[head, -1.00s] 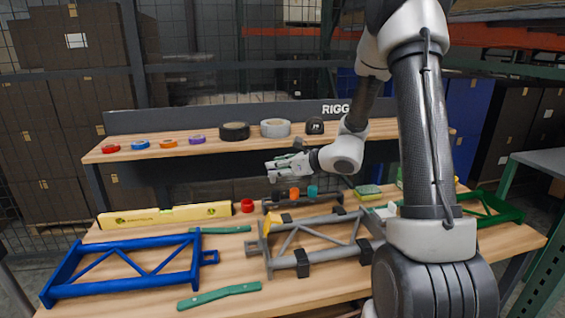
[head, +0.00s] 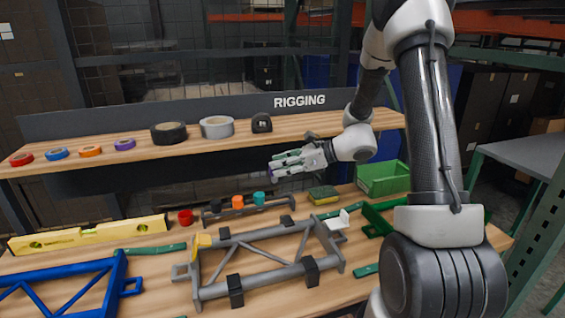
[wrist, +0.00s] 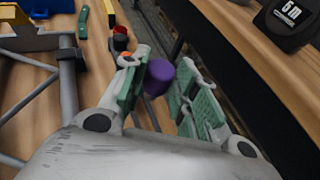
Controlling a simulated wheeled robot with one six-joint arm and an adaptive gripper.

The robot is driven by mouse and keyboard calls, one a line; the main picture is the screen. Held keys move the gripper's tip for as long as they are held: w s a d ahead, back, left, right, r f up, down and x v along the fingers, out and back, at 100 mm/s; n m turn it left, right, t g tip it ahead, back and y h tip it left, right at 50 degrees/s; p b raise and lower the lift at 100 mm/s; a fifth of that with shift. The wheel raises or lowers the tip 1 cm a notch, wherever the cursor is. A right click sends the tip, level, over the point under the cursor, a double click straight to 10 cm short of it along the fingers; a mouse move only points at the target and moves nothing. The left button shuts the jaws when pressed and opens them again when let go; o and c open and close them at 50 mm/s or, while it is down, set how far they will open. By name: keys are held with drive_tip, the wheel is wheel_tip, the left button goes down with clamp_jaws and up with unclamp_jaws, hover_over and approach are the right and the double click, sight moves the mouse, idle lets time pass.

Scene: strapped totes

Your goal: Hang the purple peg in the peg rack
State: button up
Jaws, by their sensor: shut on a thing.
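My gripper (head: 274,171) is shut on the purple peg, which shows as a small dark purple tip (head: 269,173) in the head view. In the wrist view the purple peg (wrist: 158,77) sits between the green finger pads of my gripper (wrist: 160,85). The peg is held in the air above the bench, beyond the rack's right part in the head view. The grey peg rack (head: 275,208) lies on the bench with a black, an orange (head: 238,202) and a teal peg (head: 259,199) along it. Its free spots cannot be told clearly.
A red cylinder (head: 186,217) stands left of the rack. A grey frame (head: 265,278) lies in front, with a yellow level (head: 90,236) at left. A sponge (head: 323,194) and green bin (head: 383,178) are right. A shelf (head: 290,127) with tape rolls runs behind.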

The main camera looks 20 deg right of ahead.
drive_tip(key=shift+a+f, duration=0.1)
drive_tip(key=shift+f, duration=4.35)
drive_tip(key=o, duration=1.1)
